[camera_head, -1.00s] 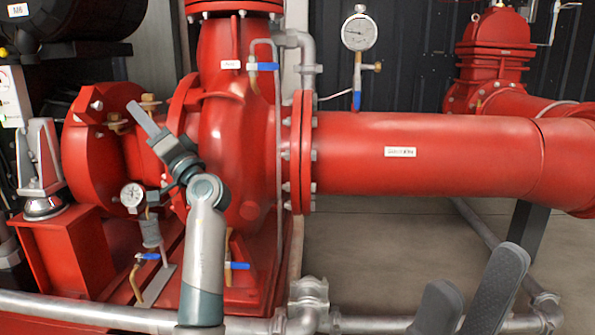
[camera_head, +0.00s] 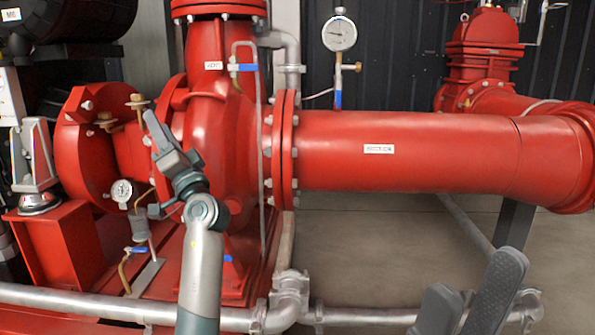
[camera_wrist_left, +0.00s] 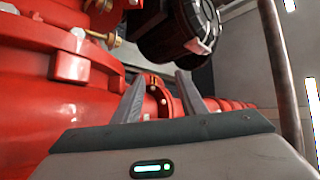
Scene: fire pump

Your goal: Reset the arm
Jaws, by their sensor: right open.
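My left arm rises from the bottom of the head view in front of the red pump (camera_head: 215,130). Its gripper (camera_head: 152,122) points up and left, in front of the pump's left side. In the left wrist view the two fingers of my left gripper (camera_wrist_left: 160,95) stand apart with nothing between them. My right gripper (camera_head: 462,292) shows at the bottom right of the head view, with its two dark fingers apart and empty. The rest of my right arm is out of view.
A thick red pipe (camera_head: 405,152) runs right from the pump. A pressure gauge (camera_head: 339,34) stands above it. A grey pipe (camera_head: 110,304) crosses low in front. A small gauge (camera_head: 122,190) is left of my left wrist. Bare floor (camera_head: 370,235) shows below the red pipe.

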